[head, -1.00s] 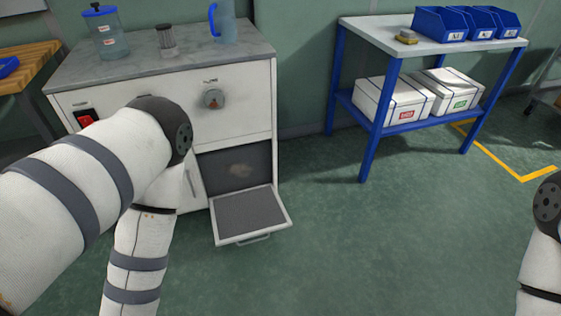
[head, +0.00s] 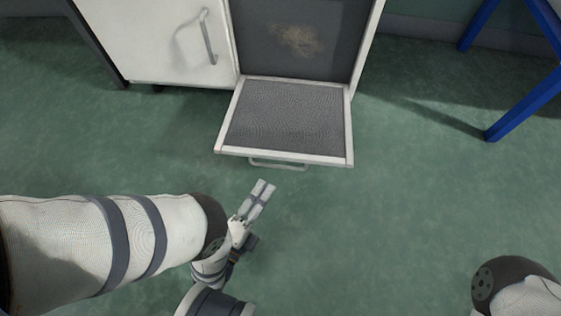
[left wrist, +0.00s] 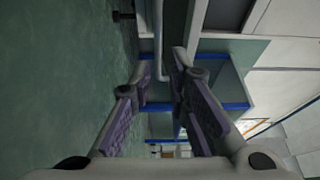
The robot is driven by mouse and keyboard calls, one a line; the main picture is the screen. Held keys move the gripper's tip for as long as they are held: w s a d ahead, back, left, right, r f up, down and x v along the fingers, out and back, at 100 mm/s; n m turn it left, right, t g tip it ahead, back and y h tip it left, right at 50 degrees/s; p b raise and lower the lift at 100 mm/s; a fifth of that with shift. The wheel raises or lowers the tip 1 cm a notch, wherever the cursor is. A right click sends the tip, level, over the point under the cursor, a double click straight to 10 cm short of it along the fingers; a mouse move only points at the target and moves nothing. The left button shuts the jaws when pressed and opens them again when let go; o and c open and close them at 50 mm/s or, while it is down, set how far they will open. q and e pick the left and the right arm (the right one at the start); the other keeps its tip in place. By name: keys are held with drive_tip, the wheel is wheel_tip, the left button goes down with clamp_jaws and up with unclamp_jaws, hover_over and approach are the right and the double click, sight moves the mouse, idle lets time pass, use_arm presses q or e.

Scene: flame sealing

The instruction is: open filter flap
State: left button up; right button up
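The filter flap (head: 287,115) hangs folded down and outward from the cabinet's lower opening, its grey mesh face upward. Its thin bar handle (head: 278,165) is at the front edge. My left gripper (head: 264,188) is just in front of the handle, apart from it in the head view. In the left wrist view my left gripper (left wrist: 162,68) has its two fingers parted with a gap between the tips. The pale handle bar (left wrist: 158,38) shows beyond that gap, and nothing is gripped. My right gripper is out of view; only part of that arm shows at lower right.
The dark opening (head: 300,40) behind the flap has a brownish dusty patch. A white cabinet door (head: 165,40) with a curved handle is left of it. Blue table legs (head: 525,105) stand at right. The green floor (head: 400,200) around the flap is clear.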

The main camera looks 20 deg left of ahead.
sight(280, 166)
use_arm(q)
drive_tip(key=w, duration=0.3)
drive_tip(key=w+b, duration=0.1)
drive_tip(key=w, duration=0.1)
drive_tip(key=w+d+b, duration=0.1)
drive_tip(key=w, duration=0.2)
drive_tip(key=shift+w, duration=0.3)
clamp_jaws()
